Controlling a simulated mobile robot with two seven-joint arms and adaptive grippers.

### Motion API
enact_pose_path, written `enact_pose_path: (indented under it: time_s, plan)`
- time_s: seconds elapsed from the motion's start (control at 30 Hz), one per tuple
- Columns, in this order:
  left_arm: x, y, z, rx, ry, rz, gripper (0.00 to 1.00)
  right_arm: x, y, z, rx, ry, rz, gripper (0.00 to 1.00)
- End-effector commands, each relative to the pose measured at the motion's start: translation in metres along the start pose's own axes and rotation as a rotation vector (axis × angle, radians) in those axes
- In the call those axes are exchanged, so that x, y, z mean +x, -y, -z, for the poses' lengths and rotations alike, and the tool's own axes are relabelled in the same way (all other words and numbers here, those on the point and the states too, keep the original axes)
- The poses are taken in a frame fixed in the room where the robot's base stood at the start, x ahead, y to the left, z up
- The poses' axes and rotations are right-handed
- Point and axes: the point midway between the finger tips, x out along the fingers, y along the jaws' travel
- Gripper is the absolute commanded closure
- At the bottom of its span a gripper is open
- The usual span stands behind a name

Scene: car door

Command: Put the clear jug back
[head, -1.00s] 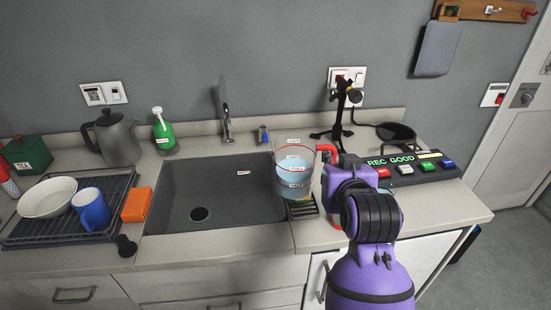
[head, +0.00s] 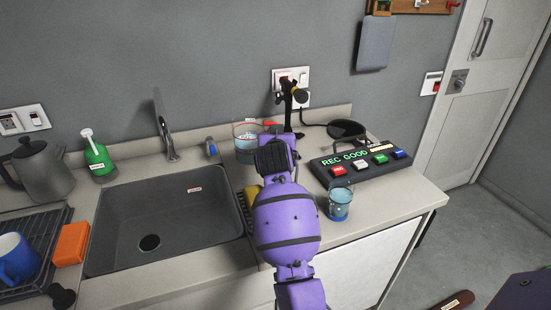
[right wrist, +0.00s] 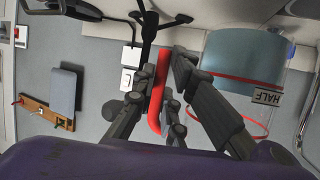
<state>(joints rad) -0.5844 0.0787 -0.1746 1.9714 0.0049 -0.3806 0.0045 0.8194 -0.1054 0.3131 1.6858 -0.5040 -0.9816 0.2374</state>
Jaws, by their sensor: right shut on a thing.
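The clear jug (head: 246,146) holds bluish water and stands out behind my right arm, at the back of the counter to the right of the sink. My right gripper (head: 274,150) is mostly hidden by its own wrist in the head view. In the right wrist view the gripper (right wrist: 158,100) is shut on the jug's red handle (right wrist: 158,75). The jug (right wrist: 245,60) shows there with its HALF label beside the water line. I cannot tell whether its base touches the counter. My left gripper is not in view.
A glass of blue liquid (head: 340,203) stands right of my arm. A button box (head: 362,164) and a black stand (head: 289,110) are behind it. The sink (head: 165,222), tap (head: 165,128), small bottle (head: 211,148) and yellow sponge (head: 243,203) lie left of my arm.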

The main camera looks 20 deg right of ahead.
Motion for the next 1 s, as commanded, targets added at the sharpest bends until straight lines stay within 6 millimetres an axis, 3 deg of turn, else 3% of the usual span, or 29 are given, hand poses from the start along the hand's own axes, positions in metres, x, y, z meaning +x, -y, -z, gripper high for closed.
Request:
enact_pose_path:
  time_s: [0.1,0.3,0.5,0.7,1.0]
  plan:
    - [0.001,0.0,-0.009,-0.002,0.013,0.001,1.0,0.026,0.001,-0.018,-0.003,0.003,0.0,1.0]
    - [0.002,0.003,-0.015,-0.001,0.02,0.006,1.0,0.051,0.002,-0.029,-0.001,0.0,0.001,1.0]
    - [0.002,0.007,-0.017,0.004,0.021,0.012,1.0,0.062,0.003,-0.034,0.001,-0.001,0.002,1.0]
    - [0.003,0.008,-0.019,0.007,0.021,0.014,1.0,0.072,0.002,-0.06,0.0,0.0,0.002,1.0]
    - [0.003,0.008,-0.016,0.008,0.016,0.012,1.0,0.073,0.003,-0.061,0.001,-0.003,0.003,1.0]
